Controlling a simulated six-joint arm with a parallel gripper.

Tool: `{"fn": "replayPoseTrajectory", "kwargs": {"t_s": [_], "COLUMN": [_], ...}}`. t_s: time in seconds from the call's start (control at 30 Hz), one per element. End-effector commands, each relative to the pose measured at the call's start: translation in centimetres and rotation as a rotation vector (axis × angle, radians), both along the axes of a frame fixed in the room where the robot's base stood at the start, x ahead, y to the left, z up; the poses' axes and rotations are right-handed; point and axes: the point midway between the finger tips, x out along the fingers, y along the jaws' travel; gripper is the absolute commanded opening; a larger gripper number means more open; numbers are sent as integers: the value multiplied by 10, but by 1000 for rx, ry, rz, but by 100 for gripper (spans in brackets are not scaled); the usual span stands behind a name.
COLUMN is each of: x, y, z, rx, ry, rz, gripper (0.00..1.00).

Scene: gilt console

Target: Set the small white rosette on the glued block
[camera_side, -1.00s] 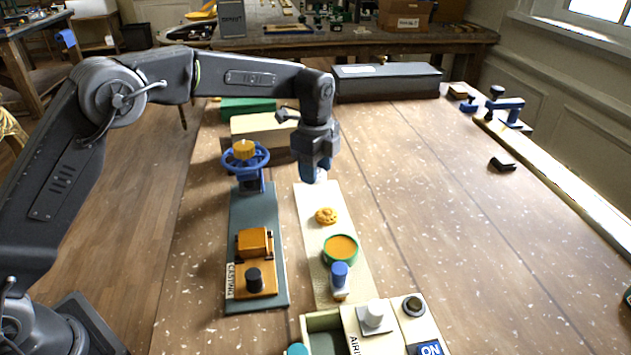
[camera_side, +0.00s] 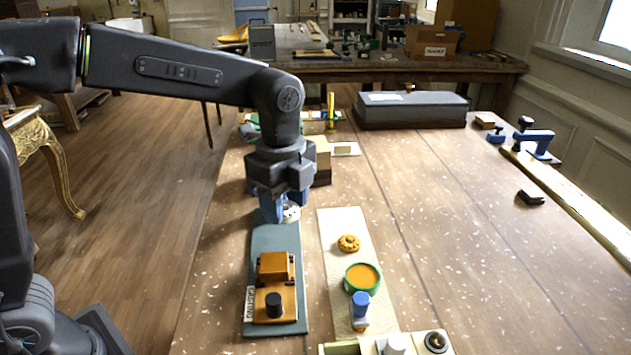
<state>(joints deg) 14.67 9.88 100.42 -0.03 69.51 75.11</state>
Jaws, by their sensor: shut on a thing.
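My gripper (camera_side: 284,208) points down at the far end of the grey-green mat (camera_side: 272,240), its jaws shut on a small white round piece that looks like the white rosette (camera_side: 292,213). Only part of the rosette shows beside the blue fingers. A beige block (camera_side: 322,162) stands just behind and right of my gripper, partly hidden by it. I cannot tell whether it is the glued block, and no glue shows. The blue handwheel stand is largely or wholly hidden behind my gripper.
A long dark box (camera_side: 412,110) lies behind. The table's right half is mostly clear.

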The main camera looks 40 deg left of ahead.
Motion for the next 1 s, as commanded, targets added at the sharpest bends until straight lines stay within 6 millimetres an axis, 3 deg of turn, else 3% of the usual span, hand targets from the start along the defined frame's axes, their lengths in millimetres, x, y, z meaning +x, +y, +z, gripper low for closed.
{"fn": "replayPoseTrajectory", "kwargs": {"t_s": [0.1,0.23,1.0], "x": [-21,-31,-32], "y": [1,2,3], "z": [-2,-4,-55], "rx": [0,0,1], "ry": [0,0,3], "rz": [-3,-3,-3], "gripper": [23,23,23]}}
